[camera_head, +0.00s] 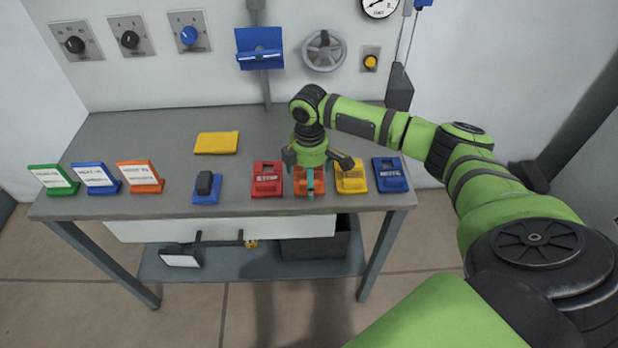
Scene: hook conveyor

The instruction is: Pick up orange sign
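An orange sign (310,191) lies on the table in the front row, between a red sign (267,190) and a yellow sign (351,187). My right gripper (310,182) points down right over it, with its fingers at the sign and hiding much of it. I cannot tell whether the fingers are closed on it or only around it. The sign appears to be still at table height. Another orange piece (139,187), with a white label, stands tilted at the left of the table. My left gripper is not in view.
A blue sign (390,185) lies at the right end of the table (130,135). A blue piece with a black block (206,195), a yellow plate (216,142), and green (64,190) and blue (103,188) labelled pieces lie left. A wall handwheel (324,52) is behind.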

